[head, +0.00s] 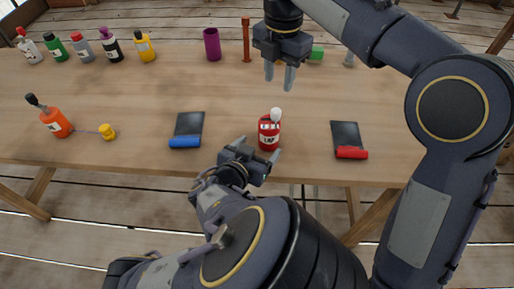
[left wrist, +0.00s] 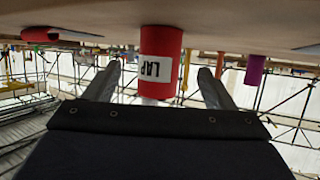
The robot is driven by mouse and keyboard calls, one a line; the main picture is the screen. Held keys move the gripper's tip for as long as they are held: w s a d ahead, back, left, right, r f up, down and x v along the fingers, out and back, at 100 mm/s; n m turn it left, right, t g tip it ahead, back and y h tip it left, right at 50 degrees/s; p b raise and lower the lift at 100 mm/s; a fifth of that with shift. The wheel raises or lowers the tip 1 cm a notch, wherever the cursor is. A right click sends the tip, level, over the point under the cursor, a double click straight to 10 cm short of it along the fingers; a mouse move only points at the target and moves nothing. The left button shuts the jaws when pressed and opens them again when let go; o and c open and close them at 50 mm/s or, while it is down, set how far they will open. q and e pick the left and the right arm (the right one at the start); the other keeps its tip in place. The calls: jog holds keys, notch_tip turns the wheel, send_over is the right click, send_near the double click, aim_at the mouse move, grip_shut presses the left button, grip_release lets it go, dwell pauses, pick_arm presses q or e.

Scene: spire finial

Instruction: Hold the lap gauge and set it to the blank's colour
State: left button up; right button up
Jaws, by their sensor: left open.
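The lap gauge (head: 268,136) is a red upright cylinder with a white label reading LAP and a pale knob on top. It stands near the table's front edge. My left gripper (head: 257,149) is open close in front of it. In the left wrist view, which is upside down, the lap gauge (left wrist: 161,55) shows between the two spread fingers, with a gap on each side. I cannot tell which thing is the blank.
A blue-handled dark pad (head: 188,130) lies left of the gauge, a red-handled one (head: 348,140) right. A purple cup (head: 212,44), brown rod (head: 246,40) and green block (head: 316,53) stand behind. An orange bottle (head: 54,121) and several other bottles are at left.

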aim_at(269, 137)
pick_arm(q)
jog(key=x, duration=0.7)
jog(key=shift+w+d+f, duration=0.1)
jog(key=shift+w+f, duration=0.05)
jog(key=shift+w, duration=0.2)
